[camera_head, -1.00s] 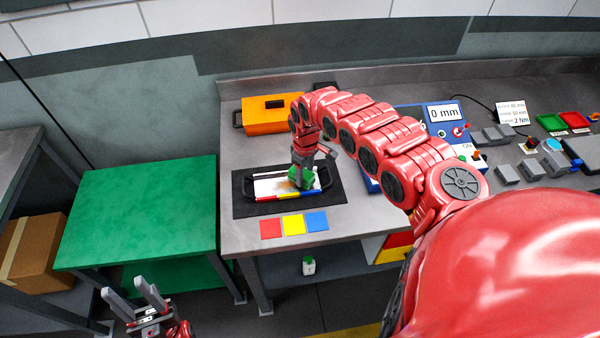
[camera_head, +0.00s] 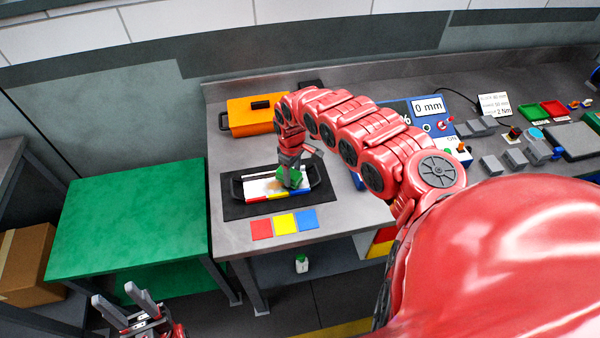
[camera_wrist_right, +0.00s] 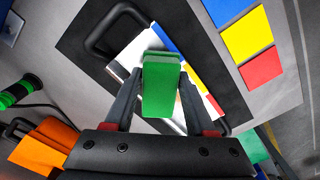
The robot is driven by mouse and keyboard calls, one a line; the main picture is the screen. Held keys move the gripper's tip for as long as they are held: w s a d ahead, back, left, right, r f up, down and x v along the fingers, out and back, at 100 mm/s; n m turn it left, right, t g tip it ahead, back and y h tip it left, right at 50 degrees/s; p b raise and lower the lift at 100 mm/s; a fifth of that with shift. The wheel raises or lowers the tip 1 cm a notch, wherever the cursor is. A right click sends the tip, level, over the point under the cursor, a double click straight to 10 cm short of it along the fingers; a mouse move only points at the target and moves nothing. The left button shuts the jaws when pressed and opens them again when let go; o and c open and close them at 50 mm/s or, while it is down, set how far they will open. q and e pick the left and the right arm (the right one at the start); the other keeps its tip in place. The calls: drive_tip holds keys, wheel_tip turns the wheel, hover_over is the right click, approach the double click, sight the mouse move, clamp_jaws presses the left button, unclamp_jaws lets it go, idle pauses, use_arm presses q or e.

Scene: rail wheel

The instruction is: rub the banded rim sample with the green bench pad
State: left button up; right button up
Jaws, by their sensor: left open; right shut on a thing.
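The banded rim sample (camera_head: 259,188) lies on a black mat on the bench. It has a white top, a brownish smudge near its middle, and red, yellow and blue bands along its front edge. Dark handles stand at its ends. My right gripper (camera_head: 291,172) is shut on the green bench pad (camera_wrist_right: 161,84) and holds it over the right part of the sample. The pad looks tilted in the head view; I cannot tell whether it touches the white top. My left gripper (camera_head: 127,303) is open and empty at the lower left, away from the bench.
Red, yellow and blue squares (camera_head: 284,223) lie in front of the black mat (camera_head: 232,211). An orange box (camera_head: 252,116) stands behind it. A blue device with a "0 mm" display (camera_head: 429,107) stands to the right. A green table (camera_head: 130,215) stands left, its top clear.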

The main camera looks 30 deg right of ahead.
drive_tip(key=shift+w+a+b, duration=0.15)
drive_tip(key=shift+w+a, duration=0.05)
drive_tip(key=shift+a, duration=0.55)
drive_tip(key=shift+w+a+b, duration=0.15)
drive_tip(key=shift+w+a, duration=0.05)
drive_tip(key=shift+a, duration=0.5)
drive_tip(key=shift+w+a+b, duration=0.15)
drive_tip(key=shift+w+a, duration=0.05)
drive_tip(key=shift+a, duration=0.55)
drive_tip(key=shift+w+a+f+b, duration=0.1)
drive_tip(key=shift+w+a+b, duration=0.2)
drive_tip(key=shift+a, duration=0.4)
drive_tip(key=shift+w+a+f+b, duration=0.15)
drive_tip(key=shift+a+b, duration=0.25)
drive_tip(key=shift+a, duration=0.25)
drive_tip(key=shift+w+a+r, duration=0.15)
drive_tip(key=shift+a, duration=0.4)
drive_tip(key=shift+r, duration=0.1)
wheel_tip(320, 180, up, 6)
drive_tip(key=p, duration=0.4)
drive_tip(key=shift+p, duration=0.4)
